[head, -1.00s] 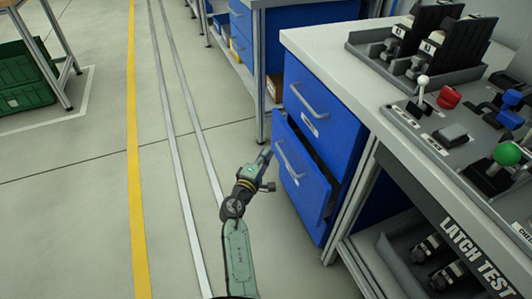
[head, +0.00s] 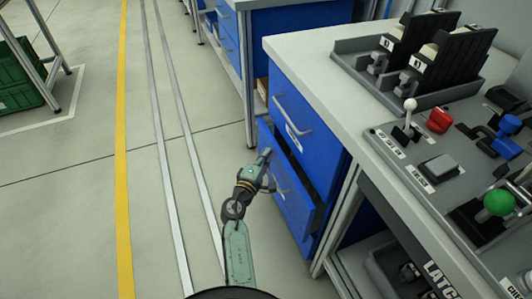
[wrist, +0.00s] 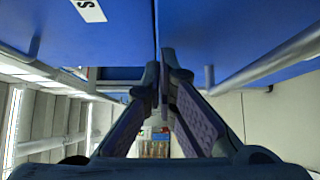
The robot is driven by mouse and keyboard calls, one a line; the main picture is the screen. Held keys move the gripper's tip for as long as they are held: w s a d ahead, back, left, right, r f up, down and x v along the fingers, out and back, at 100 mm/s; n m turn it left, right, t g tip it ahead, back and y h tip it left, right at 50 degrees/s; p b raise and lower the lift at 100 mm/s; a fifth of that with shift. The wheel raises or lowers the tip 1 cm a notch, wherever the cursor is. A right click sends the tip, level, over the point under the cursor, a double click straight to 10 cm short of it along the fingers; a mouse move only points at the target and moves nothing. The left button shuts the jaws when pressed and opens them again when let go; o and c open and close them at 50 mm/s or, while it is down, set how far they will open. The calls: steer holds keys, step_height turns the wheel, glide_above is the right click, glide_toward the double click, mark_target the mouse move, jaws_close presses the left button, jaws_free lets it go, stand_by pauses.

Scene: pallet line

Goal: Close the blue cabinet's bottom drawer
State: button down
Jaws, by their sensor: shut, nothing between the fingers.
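The blue cabinet's bottom drawer (head: 302,205) is partly open in the head view, with a dark gap along its top. Its front stands out from the closed top drawer (head: 325,135) above it. My gripper (head: 266,154) is shut and empty, beside the upper far part of the bottom drawer's front. It covers part of the drawer handle (head: 280,184). In the wrist view my shut fingertips (wrist: 165,62) are close to the blue fronts, with a bar handle (wrist: 265,66) at the right. I cannot tell whether they touch the drawer.
The white-topped bench (head: 310,55) above the cabinet carries a black fixture (head: 415,60) and a control panel with a green knob (head: 498,201). Another blue cabinet (head: 285,30) stands behind.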

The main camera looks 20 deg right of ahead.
mark_target(279, 155)
stand_by(0.3)
steer(key=shift+d+b, duration=0.45)
steer(key=shift+d, duration=2.25)
